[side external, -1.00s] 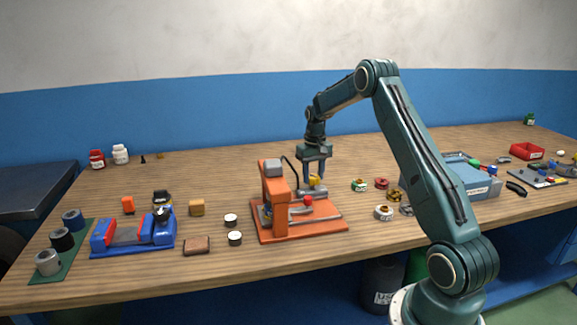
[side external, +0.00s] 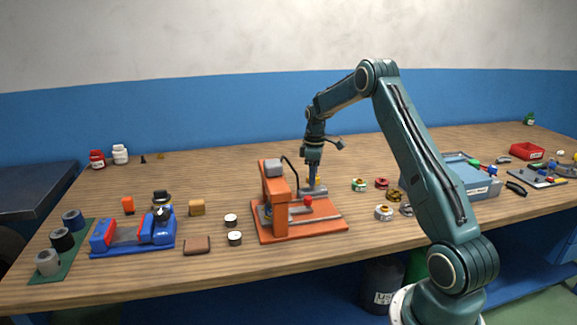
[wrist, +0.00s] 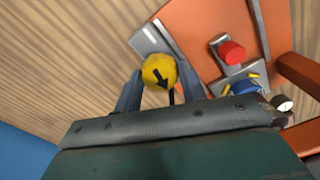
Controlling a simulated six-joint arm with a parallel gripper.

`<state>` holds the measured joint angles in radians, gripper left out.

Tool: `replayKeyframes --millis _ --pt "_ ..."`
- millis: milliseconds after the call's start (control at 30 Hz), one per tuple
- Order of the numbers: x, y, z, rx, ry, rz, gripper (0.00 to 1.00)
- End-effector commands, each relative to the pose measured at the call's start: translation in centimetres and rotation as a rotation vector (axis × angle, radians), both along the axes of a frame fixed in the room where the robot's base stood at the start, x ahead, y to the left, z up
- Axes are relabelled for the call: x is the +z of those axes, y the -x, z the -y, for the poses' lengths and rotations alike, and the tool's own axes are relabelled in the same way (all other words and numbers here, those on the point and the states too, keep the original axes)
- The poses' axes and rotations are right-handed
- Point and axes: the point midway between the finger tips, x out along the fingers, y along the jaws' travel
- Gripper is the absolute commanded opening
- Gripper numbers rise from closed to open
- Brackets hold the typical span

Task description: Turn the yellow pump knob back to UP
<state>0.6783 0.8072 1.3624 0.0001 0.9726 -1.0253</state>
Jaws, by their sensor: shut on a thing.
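The yellow pump knob (wrist: 160,70) is round with a black arrow on its top. In the wrist view the arrow points down and slightly right, toward my gripper's palm. My gripper (wrist: 160,85) is shut on the knob, with one finger on each side of it. In the side view my gripper (side external: 313,178) points straight down at the back right of the orange pump rig (side external: 325,228) and shows edge-on. Its fingers hide the knob there. No UP marking is legible in either view.
A red button (wrist: 231,52) sits on the rig beside the knob; the rig's orange upright (side external: 272,190) stands to the left. Several small spools (side external: 384,212) lie to the right. A blue vise-like fixture (side external: 130,235) is further left. The table behind the rig is clear.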

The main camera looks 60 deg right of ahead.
Motion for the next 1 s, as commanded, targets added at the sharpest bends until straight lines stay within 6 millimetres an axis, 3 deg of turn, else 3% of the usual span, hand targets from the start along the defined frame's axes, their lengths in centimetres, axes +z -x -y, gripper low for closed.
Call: replayKeyframes --millis 300,833,867,933,1000 --pt "0.21 -0.09 0.04 0.162 0.003 0.003 0.18" --pt "0.22 -0.11 0.04 0.196 0.003 0.004 0.18" --pt "0.22 -0.11 0.04 0.196 0.003 0.004 0.44" --pt "0.21 -0.1 0.04 0.195 0.003 0.004 0.58" --pt "0.16 -0.09 0.03 0.195 0.002 0.003 0.62"
